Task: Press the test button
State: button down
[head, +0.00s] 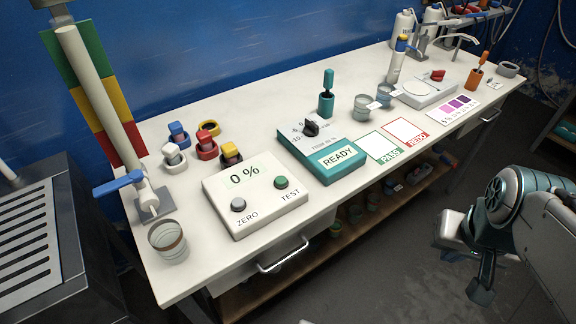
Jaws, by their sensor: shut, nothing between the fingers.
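The test button (281,182) is a small green round knob on the white meter box (256,213), above the printed word TEST. A grey button (238,204) marked ZERO sits to its left. The display (242,176) on the box reads 0 %. My gripper (482,291) is at the lower right, off the front of the bench and well apart from the box. It is shut and empty, pointing down over the floor.
A glass beaker (168,242) stands left of the box. A teal device (322,150) reading READY stands to its right. Colored stoppered bottles (206,142) stand behind. A drawer handle (283,254) juts from the bench front. The floor between bench and arm is clear.

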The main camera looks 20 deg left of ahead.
aim_at(280, 181)
jog(key=k, duration=0.35)
jog(key=u, duration=0.75)
jog(key=i, duration=0.5)
